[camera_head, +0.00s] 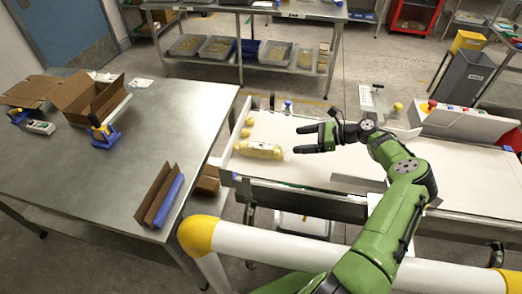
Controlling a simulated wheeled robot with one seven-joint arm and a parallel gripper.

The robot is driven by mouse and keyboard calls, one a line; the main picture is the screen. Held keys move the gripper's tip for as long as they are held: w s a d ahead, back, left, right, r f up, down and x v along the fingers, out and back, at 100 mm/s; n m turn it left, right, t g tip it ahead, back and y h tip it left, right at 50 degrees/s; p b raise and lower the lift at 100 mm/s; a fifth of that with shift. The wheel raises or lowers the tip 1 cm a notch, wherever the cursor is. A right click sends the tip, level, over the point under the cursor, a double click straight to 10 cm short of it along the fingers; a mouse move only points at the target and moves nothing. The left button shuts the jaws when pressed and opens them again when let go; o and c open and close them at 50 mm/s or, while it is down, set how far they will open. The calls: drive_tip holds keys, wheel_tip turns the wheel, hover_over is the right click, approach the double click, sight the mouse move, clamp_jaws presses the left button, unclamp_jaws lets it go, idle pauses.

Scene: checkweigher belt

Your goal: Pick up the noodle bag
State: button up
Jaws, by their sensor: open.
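The likely noodle bag (259,150) is a pale yellow pack lying on its side on the white belt (290,172), near the belt's left end. My gripper (300,139) is open and empty. Its two dark fingers point left, just right of the bag and apart from it in the picture. Its exact height above the belt is hard to tell. The print on the bag is too small to read.
Small yellow round items (246,127) sit behind the bag. A yellow-and-white rail (310,246) runs in front of the belt. A steel table (190,110) at left holds an open cardboard box (92,97). A control box (462,120) stands at right.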

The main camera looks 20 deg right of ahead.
sight(262, 145)
drive_tip(key=x, duration=1.3)
drive_tip(key=shift+s+a+f, duration=0.1)
drive_tip(key=shift+a+f, duration=0.05)
drive_tip(key=c, duration=1.3)
